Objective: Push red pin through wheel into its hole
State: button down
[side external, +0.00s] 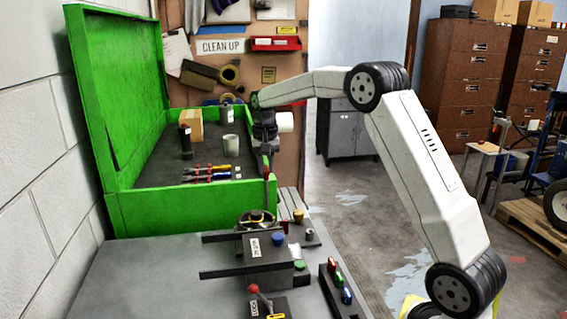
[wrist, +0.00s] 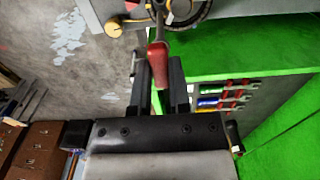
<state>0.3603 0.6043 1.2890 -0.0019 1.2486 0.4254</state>
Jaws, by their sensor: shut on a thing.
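My gripper (wrist: 162,55) is shut on the red pin (wrist: 157,65), which has a red handle and a thin shaft. In the side external view my gripper (side external: 268,158) points down, and the red pin (side external: 267,174) hangs roughly upright below it. The wheel (side external: 243,219) is a dark ring on the machine at the bench's far end, below the pin. Part of its rim (wrist: 204,12) shows at the top of the wrist view. The pin's tip appears above the wheel area, but I cannot tell whether it touches anything. The hole is not discernible.
The green open case (side external: 165,209) stands left of my gripper, holding pliers (side external: 207,175), a cup (side external: 231,145) and a box. A red-knobbed lever (side external: 254,289) stands in front.

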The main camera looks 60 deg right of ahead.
aim_at(266, 179)
jog(key=shift+f, duration=4.8)
dwell(0.9)
jog(key=shift+c, duration=2.4)
grip_release()
jog(key=shift+o, duration=0.2)
jog(key=shift+o, duration=1.3)
jog(key=shift+r, duration=0.1)
jog(key=shift+r, duration=3.4)
